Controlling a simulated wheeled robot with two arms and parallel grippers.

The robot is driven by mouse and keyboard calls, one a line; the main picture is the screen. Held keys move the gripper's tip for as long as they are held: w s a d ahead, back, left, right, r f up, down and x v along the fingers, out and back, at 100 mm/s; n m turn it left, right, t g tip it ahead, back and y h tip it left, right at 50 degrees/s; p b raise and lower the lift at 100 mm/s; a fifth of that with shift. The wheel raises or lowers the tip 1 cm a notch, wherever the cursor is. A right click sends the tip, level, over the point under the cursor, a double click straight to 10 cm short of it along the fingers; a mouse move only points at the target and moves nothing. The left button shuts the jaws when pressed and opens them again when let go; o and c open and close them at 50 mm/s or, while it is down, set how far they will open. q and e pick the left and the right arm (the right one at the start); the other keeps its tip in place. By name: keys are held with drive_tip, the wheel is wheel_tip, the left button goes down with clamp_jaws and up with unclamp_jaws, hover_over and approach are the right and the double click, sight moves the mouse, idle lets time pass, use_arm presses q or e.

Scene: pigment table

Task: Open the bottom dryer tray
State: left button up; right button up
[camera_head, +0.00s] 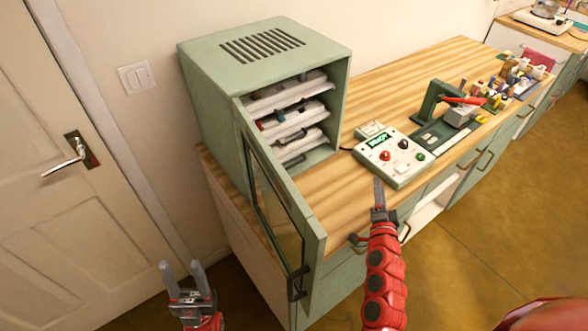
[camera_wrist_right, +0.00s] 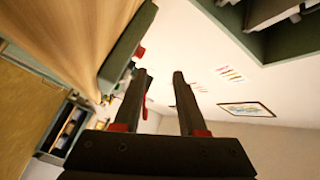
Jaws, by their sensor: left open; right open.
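The green dryer (camera_head: 268,95) stands on the wooden counter with its windowed door (camera_head: 275,200) swung open toward me. Inside are three white trays one above another; the bottom tray (camera_head: 298,146) is the lowest, seated inside the cabinet. My left gripper (camera_head: 182,268) is open and empty, low in front of the cabinet and left of the door. My right gripper (camera_head: 379,192) is right of the open door, just in front of the control box, and is seen edge-on there. In the right wrist view its two fingers (camera_wrist_right: 160,95) are apart with nothing between them.
A control box (camera_head: 394,158) with knobs and a lit display sits right of the dryer. Beyond it are a green press-like tool (camera_head: 440,105) and several small bottles. The door's outer edge and handle (camera_head: 298,282) jut out between my two grippers.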

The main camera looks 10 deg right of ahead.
drive_tip(key=a+y, duration=0.1)
drive_tip(key=a, duration=0.1)
drive_tip(key=w+a+g+y, duration=0.1)
drive_tip(key=y, duration=0.1)
drive_tip(key=a+f+y, duration=0.1)
drive_tip(key=a+y, duration=0.1)
drive_tip(key=shift+w+a+n, duration=0.15)
drive_tip(key=shift+a+n, duration=0.15)
drive_tip(key=shift+a, duration=0.05)
drive_tip(key=s+a+g+y, duration=0.1)
drive_tip(key=a+y, duration=0.1)
drive_tip(key=a+r+n+g+y, duration=0.1)
drive_tip(key=a+y, duration=0.1)
drive_tip(key=a, duration=0.1)
drive_tip(key=s+a+r+n+g+y, duration=0.1)
drive_tip(key=a+y, duration=0.1)
drive_tip(key=a, duration=0.1)
drive_tip(key=shift+s+y, duration=0.3)
drive_tip(key=shift+s, duration=0.05)
drive_tip(key=shift+a, duration=0.35)
drive_tip(key=p+x, duration=0.3)
drive_tip(key=x, duration=1.2)
drive_tip(key=shift+w+a+f, duration=0.1)
drive_tip(key=shift+a+f, duration=0.05)
drive_tip(key=shift+x, duration=0.9)
drive_tip(key=shift+c, duration=0.3)
clamp_jaws()
